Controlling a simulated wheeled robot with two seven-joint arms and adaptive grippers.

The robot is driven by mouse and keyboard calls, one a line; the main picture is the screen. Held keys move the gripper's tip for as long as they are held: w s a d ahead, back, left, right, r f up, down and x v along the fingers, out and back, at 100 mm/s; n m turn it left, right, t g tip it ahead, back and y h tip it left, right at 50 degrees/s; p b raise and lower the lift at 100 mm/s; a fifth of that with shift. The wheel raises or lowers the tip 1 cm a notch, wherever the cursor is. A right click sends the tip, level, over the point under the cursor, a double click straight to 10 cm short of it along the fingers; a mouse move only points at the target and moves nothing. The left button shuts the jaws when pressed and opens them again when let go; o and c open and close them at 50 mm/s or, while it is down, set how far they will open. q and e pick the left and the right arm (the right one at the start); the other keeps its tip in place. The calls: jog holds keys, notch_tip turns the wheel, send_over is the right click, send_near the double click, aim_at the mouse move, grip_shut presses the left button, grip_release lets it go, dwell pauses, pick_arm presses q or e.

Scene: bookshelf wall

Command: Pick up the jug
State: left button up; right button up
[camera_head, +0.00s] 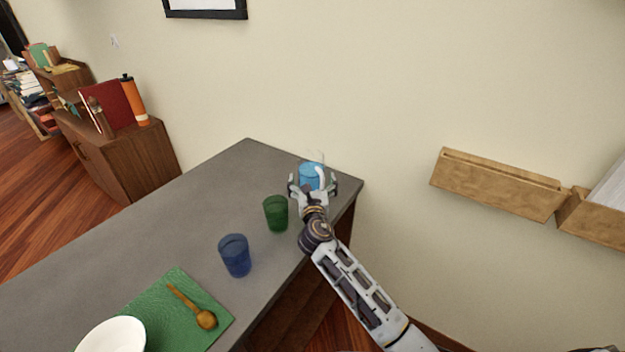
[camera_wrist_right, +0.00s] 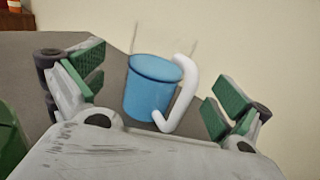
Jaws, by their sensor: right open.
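The jug (camera_head: 310,174) stands at the far right corner of the grey table, and it looks clear with blue contents and a white handle. In the right wrist view the jug (camera_wrist_right: 151,92) is upright between the two green-padded fingers, its white handle turned to the right. My right gripper (camera_head: 313,186) is open around the near side of the jug. In the wrist view a gap shows between the jug and each finger pad. My left gripper is not in view.
A green cup (camera_head: 276,213) stands close to the left of my right gripper, and a blue cup (camera_head: 235,255) is nearer. A green mat (camera_head: 160,305) with a wooden spoon (camera_head: 193,308) and a white bowl (camera_head: 112,336) lies at the front. The wall is right behind the jug.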

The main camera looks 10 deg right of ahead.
aim_at(312, 172)
jog(key=shift+w+d, duration=0.15)
jog(key=shift+w, duration=0.75)
jog(key=shift+w+d, duration=0.2)
jog(key=shift+w, duration=0.75)
jog(key=shift+w+d, duration=0.15)
jog(key=shift+w, duration=0.75)
jog(key=c, duration=2)
jog(key=shift+r, duration=0.15)
jog(key=shift+c, duration=0.3)
